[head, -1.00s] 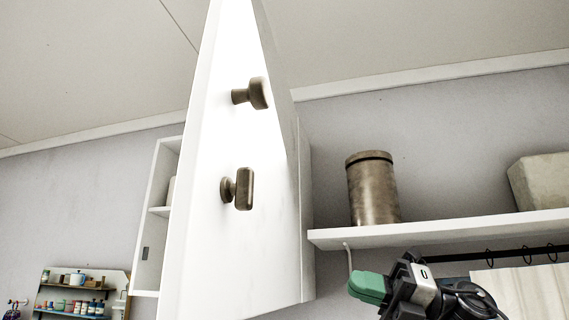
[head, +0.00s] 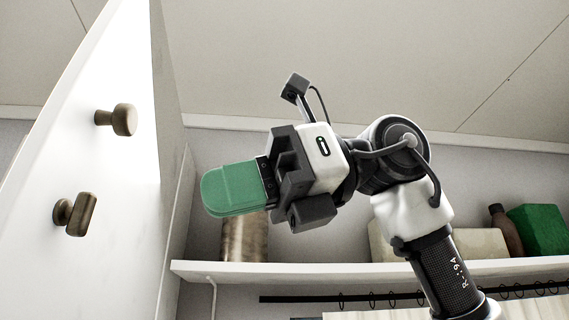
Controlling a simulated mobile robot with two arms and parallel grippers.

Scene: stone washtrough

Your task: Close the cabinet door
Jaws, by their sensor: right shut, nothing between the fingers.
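The white cabinet door (head: 110,170) stands open at the left of the head view, swung out toward me. Two brown knobs sit on its face, an upper one (head: 117,119) and a lower one (head: 76,214). The cabinet's side (head: 178,200) shows behind it, and the cabinet's inside is out of view. My right gripper (head: 207,192) is in the middle of the view with its green fingers together and empty. It points left toward the door and appears apart from it. My left gripper is not in view.
A white wall shelf (head: 300,272) runs to the right of the cabinet. On it are a metal canister (head: 245,238), partly hidden by my gripper, a pale box (head: 480,243), a brown bottle (head: 505,230) and a green box (head: 540,230). A dark rail (head: 400,297) with rings hangs below.

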